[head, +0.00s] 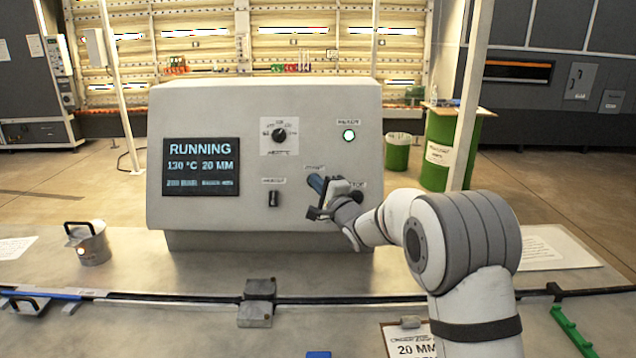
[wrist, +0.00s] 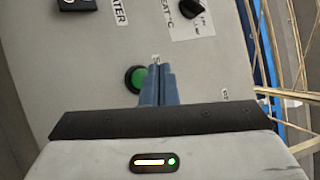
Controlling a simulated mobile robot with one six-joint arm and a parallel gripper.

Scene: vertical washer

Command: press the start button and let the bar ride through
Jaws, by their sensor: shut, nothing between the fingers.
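The control box (head: 230,110) stands on the table, with a screen (head: 201,166) that reads RUNNING, 130 °C, 20 MM. A lamp (head: 349,135) at its upper right glows green-white. My gripper (head: 318,184) is at the lower right of the panel with its blue fingers shut. In the wrist view the closed fingertips (wrist: 157,70) are beside the green round button (wrist: 134,78), partly overlapping its edge. I cannot tell whether they touch it.
A dark rail (head: 400,299) runs across the table, through a grey block (head: 257,303). A metal can (head: 87,243) stands at left. A clipboard (head: 408,338) reading 20 MM lies in front, and a green piece (head: 571,330) lies at right.

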